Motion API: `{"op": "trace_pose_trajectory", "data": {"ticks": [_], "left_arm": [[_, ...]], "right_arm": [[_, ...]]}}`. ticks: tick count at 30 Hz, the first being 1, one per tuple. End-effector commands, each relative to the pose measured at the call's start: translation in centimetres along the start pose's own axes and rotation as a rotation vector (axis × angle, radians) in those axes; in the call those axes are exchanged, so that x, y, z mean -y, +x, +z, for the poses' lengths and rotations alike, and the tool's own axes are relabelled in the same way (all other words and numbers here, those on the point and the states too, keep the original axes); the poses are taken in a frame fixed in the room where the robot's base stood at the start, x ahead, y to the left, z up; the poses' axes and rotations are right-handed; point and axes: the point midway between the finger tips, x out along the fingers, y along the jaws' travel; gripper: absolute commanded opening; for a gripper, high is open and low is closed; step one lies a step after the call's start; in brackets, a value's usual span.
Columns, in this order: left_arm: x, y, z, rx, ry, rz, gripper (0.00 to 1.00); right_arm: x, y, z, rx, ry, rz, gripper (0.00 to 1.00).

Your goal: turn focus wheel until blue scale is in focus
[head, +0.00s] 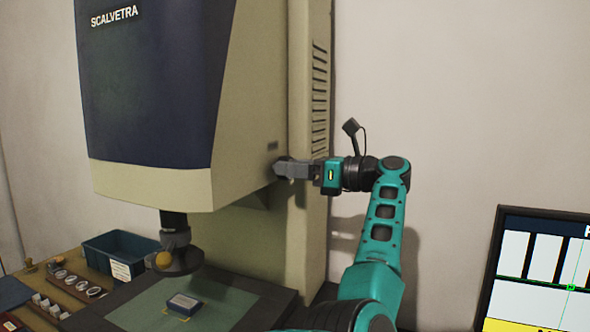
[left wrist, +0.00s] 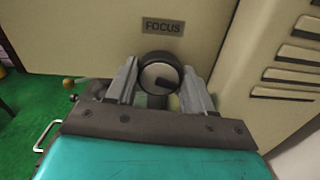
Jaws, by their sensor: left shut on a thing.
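My right gripper is out of view.
The large Scalvetra machine (head: 150,90) fills the left. A monitor (head: 540,262) at lower right shows white panels and a green crosshair. A blue bin (head: 120,254) and trays of small parts stand left of the stage. A vented column (head: 312,110) is close by the gripper.

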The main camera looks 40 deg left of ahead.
Motion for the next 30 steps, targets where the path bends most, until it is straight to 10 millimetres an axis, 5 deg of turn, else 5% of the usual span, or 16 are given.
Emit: {"op": "trace_pose_trajectory", "data": {"ticks": [6,7,14,23,30], "left_arm": [[0.0,0.0,0.0,0.0,-0.001,0.001,0.22],[0.0,0.0,0.0,0.0,-0.001,0.001,0.54],[0.0,0.0,0.0,0.0,-0.002,0.0,0.76],[0.0,-0.2,0.0,0.0,-0.002,-0.001,0.78],[0.1,-3.7,0.1,0.0,0.0,-0.005,0.78]], "right_arm": [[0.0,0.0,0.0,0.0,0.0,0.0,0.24],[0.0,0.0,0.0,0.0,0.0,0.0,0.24],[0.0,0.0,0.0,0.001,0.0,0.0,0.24],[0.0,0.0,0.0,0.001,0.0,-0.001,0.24],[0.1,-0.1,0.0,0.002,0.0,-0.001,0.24]]}}
